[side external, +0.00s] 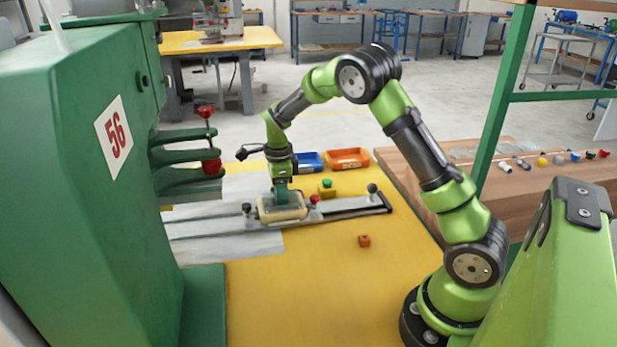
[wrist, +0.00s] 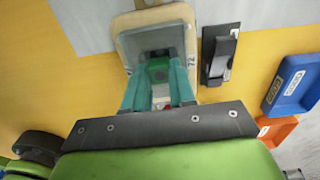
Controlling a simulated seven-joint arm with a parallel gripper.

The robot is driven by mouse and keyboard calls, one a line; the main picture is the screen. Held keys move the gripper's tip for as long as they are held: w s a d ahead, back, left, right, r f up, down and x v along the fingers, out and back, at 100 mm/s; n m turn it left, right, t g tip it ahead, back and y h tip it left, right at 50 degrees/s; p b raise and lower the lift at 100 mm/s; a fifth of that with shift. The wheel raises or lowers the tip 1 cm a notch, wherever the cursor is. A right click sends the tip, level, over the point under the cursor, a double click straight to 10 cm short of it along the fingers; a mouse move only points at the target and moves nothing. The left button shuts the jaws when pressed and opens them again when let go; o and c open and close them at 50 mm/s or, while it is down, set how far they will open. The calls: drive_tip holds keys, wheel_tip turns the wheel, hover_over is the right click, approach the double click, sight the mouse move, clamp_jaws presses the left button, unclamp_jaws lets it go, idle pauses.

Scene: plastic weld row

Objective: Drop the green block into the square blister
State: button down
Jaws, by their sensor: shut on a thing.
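My gripper (side external: 281,193) points down at the square blister's cream holder (side external: 283,213) on the metal slide. In the wrist view its two teal fingers (wrist: 158,78) are shut on the green block (wrist: 160,68), which sits between the fingertips. The clear grey square blister (wrist: 140,50) lies in the cream frame (wrist: 124,44), beneath and beyond the block. The block overlaps the blister's near part in that view. I cannot tell whether the block touches the blister's floor. In the side view the fingers hide the block.
A blue bin (side external: 309,162) and an orange bin (side external: 348,158) stand behind the slide. The green press (side external: 187,175) stands left. The front table is mostly clear.

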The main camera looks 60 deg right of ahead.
drive_tip(key=shift+r, duration=0.1)
drive_tip(key=c, duration=0.8)
unclamp_jaws()
drive_tip(key=shift+c, duration=0.2)
drive_tip(key=c, duration=0.5)
drive_tip(key=shift+o, duration=0.2)
drive_tip(key=shift+r, duration=3.5)
